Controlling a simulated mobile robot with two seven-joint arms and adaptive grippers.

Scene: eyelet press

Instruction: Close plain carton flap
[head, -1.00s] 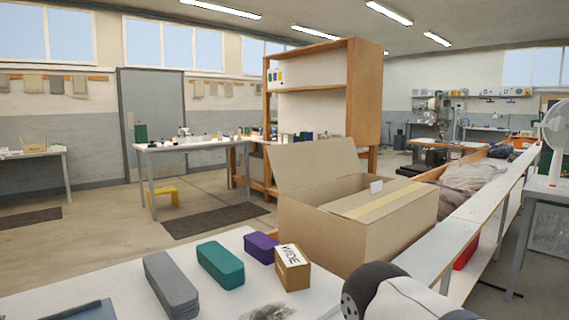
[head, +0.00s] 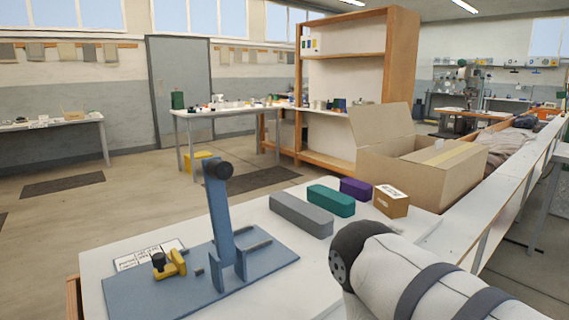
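The plain cardboard carton (head: 408,181) stands at the right, beyond the end of the white worktable. Its rear-left flap (head: 380,125) stands up and leans back. A flap on the right side (head: 455,161) lies folded across the top, with a pale tape strip along it. The carton's inside is only partly visible. A white and dark link of my arm shows at the lower right. Neither of my grippers is in view.
The white worktable (head: 325,265) holds a blue lever press (head: 222,225), grey (head: 301,214), teal (head: 331,200) and purple (head: 355,188) blocks, and a small labelled box (head: 391,201). A long white-edged bench (head: 500,205) runs along the right. Open floor lies at the left.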

